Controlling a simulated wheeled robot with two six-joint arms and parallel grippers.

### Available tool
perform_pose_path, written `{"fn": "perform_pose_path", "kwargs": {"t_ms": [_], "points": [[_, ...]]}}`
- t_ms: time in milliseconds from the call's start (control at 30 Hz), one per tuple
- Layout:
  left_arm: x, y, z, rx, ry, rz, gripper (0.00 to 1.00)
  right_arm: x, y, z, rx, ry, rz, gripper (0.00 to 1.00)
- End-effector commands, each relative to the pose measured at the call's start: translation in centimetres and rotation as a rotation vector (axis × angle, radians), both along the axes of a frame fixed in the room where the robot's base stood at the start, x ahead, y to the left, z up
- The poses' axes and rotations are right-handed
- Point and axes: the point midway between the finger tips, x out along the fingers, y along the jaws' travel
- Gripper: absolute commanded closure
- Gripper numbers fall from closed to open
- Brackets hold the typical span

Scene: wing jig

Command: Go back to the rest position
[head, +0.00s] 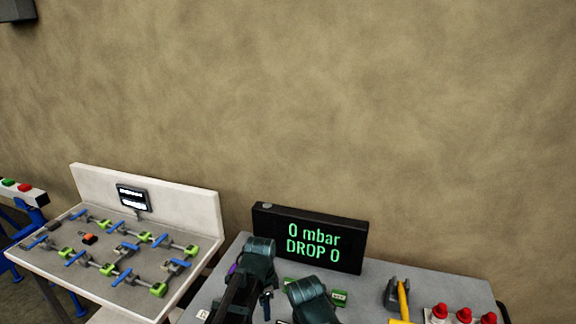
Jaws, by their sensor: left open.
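My left arm comes up from the bottom edge in the head view, with dark teal and black links over the grey table. My left gripper (266,303) is small and partly hidden by the arm links. It is open, and I see nothing held in it. A second teal arm link shows just to its right. My right gripper is not in view.
A black display (312,238) reading "0 mbar DROP 0" stands at the back of the grey table (385,273). A yellow-handled tool (403,298) and red-topped items (463,314) are at right. A white-framed board (205,215) with several clamps stands left. The wall behind is bare.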

Motion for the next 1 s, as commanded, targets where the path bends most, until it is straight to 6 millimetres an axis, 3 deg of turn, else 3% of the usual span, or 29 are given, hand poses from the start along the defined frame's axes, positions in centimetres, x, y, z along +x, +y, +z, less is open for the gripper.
{"fn": "perform_pose_path", "kwargs": {"t_ms": [33,200,700,1000], "points": [[-1.5,1.8,0.0,-0.004,-0.005,0.149,0.51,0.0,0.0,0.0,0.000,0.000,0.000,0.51],[-3.7,5.4,0.0,-0.020,-0.019,0.578,0.51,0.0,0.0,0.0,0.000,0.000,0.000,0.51],[-8.0,10.6,0.0,-0.056,-0.039,1.275,0.51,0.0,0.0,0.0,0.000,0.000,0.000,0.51],[-9.9,4.9,-5.1,0.015,-0.017,1.109,0.51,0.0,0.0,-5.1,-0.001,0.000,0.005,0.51]]}}
